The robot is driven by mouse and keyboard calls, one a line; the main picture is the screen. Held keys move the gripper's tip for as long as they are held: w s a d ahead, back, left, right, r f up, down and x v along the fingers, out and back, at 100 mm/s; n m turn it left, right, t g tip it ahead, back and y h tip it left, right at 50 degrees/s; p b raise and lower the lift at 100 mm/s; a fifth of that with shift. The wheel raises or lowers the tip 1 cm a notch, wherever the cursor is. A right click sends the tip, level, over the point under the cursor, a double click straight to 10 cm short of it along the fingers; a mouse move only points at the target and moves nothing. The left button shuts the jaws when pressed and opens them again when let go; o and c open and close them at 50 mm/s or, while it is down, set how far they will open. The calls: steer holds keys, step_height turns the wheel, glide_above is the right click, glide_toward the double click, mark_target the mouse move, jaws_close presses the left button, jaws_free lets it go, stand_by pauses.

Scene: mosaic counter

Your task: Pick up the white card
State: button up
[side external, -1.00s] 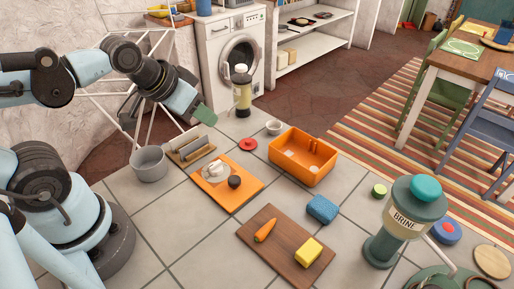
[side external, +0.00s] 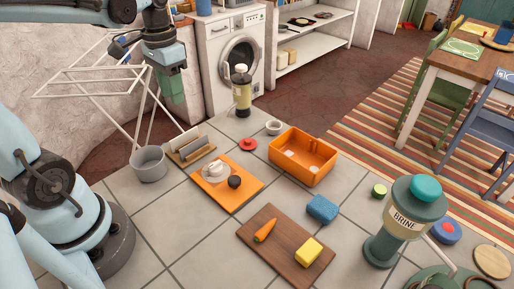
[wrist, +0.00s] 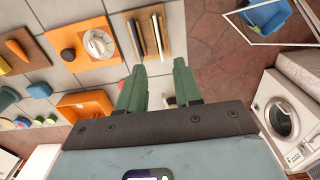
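A wooden rack (side external: 176,159) stands on the tiled counter beside a grey pot, with thin pale cards upright in its slots. The white card (side external: 185,138) appears to be the back one; which card is whiter is hard to tell. The wrist view shows the rack (wrist: 148,12) from above with two thin cards on edge. My gripper (side external: 173,90) points down, above and behind the rack, apart from it. In the wrist view its green fingers (wrist: 159,78) are spread with nothing held between them.
The grey pot (side external: 149,164) stands left of the rack. A white drying rack (side external: 70,92) is behind.

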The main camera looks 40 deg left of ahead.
mark_target(185, 140)
steer(key=shift+w+d+f, duration=0.1)
steer(key=shift+f, duration=2.85)
steer(key=shift+w+d+f, duration=0.1)
steer(key=shift+f, duration=2.85)
jaws_close()
